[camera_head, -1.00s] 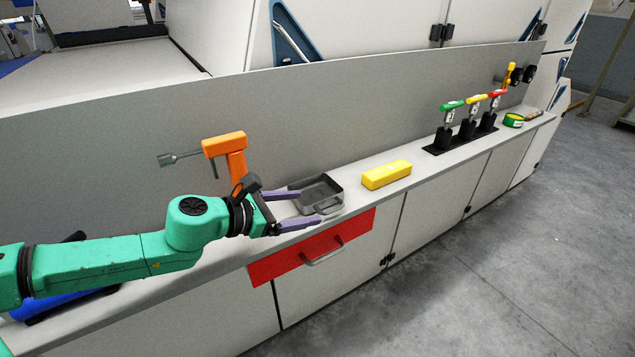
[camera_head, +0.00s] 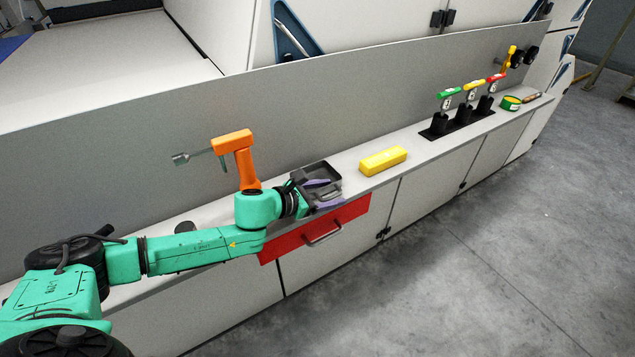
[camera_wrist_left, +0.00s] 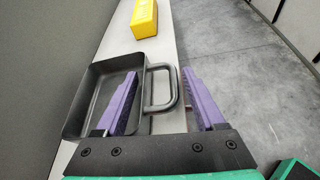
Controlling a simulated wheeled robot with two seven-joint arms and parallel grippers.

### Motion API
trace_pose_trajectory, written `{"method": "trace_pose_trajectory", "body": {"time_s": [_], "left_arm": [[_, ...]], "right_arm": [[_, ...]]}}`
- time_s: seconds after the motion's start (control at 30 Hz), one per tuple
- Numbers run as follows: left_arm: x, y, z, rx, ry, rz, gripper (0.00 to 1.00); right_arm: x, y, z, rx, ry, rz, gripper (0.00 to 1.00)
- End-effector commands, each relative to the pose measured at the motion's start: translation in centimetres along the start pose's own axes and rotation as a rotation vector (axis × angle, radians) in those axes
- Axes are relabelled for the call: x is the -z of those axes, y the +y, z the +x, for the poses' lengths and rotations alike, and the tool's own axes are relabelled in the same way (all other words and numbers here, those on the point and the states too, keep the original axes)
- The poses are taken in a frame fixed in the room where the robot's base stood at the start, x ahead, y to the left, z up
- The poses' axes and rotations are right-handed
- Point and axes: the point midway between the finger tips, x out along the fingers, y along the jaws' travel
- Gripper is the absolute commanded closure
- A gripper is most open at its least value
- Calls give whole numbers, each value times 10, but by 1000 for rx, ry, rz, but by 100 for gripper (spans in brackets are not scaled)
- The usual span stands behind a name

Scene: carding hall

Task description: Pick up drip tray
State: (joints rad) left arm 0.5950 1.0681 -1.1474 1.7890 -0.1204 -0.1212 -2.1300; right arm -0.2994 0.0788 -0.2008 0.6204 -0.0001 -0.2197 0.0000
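The drip tray (camera_head: 321,172) is a shallow dark grey metal pan with a loop handle, resting on the light ledge. In the left wrist view the tray (camera_wrist_left: 88,97) is at the left, with its handle (camera_wrist_left: 172,92) sticking out to the right. My left gripper (camera_head: 325,193) is open at the tray. In the wrist view its purple fingers (camera_wrist_left: 163,98) are spread, one over the tray's inside and the other beyond the handle's outer end. The handle lies between them, with a gap at the outer finger. My right gripper is not in view.
A yellow block (camera_head: 383,161) lies on the ledge just right of the tray. An orange tool (camera_head: 237,160) stands behind my left arm. A red drawer front (camera_head: 318,234) is below the ledge. Coloured-handled levers (camera_head: 466,112) and a green tin (camera_head: 511,103) are farther right.

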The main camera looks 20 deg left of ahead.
Motion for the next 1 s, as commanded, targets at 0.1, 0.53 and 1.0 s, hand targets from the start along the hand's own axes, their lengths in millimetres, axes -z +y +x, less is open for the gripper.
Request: {"method": "trace_pose_trajectory", "body": {"time_s": [0.1,0.53,1.0], "left_arm": [[0,0,0,0,0,0,80],[-2,1,-1,0,-2,1,100],[-124,24,-51,-4,-7,6,100]], "right_arm": [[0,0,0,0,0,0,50],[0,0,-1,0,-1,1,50],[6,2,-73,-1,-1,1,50]]}}
